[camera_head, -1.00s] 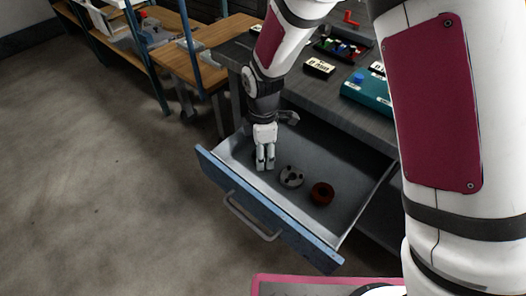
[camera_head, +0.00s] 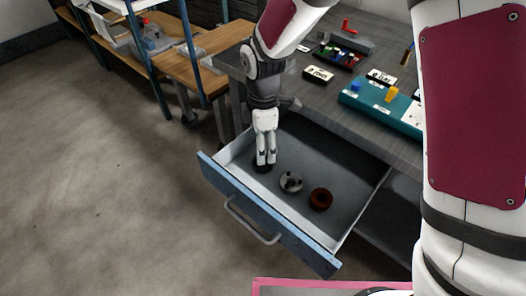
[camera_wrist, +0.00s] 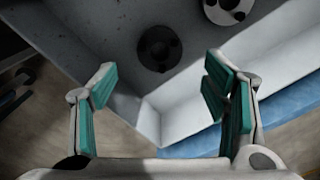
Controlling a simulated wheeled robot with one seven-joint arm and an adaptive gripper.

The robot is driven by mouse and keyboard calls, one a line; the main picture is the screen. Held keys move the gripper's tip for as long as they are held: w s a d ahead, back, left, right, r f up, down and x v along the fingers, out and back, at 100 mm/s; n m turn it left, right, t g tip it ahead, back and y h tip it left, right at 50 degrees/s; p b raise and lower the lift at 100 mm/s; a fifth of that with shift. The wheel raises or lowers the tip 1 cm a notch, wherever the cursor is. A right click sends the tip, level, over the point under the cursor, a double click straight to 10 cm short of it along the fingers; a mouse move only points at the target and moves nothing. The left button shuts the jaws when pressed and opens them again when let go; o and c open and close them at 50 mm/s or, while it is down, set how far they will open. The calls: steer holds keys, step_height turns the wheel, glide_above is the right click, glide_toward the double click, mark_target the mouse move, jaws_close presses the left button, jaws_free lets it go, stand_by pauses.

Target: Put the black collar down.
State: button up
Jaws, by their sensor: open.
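The black collar (camera_head: 262,168) lies in the open drawer (camera_head: 232,141), near its left corner, just below my gripper (camera_head: 265,160). In the wrist view the collar (camera_wrist: 159,48) is a dark ring with a centre hole, flat on the drawer floor. My gripper (camera_wrist: 165,85) is open there, its green-padded fingers wide apart. The collar shows beyond the fingertips with a clear gap on both sides, and nothing is between the pads.
A grey collar (camera_head: 291,182) and a reddish-brown collar (camera_head: 320,199) lie to the right in the drawer. The drawer's blue front (camera_head: 270,217) and pale walls bound the space. The workbench (camera_head: 304,93) above holds a teal block (camera_head: 383,108) and labelled blocks.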

step_height(320, 180, up, 6)
steer(key=shift+f+p, duration=0.25)
steer(key=shift+p, duration=0.2)
steer(key=s+d+r+m, duration=1)
steer(key=d+r, duration=0.5)
steer(key=s+d+r+m, duration=0.1)
steer(key=s+d+m, duration=0.2)
steer(key=s, duration=0.6)
steer(key=s+d+r+m+t, duration=0.1)
steer(key=s+d+m, duration=0.3)
steer(key=s+m, duration=0.3)
steer(key=s, duration=0.3)
steer(key=shift+d+m, duration=0.2)
steer(key=shift+m, duration=0.2)
steer(key=shift+r, duration=0.1)
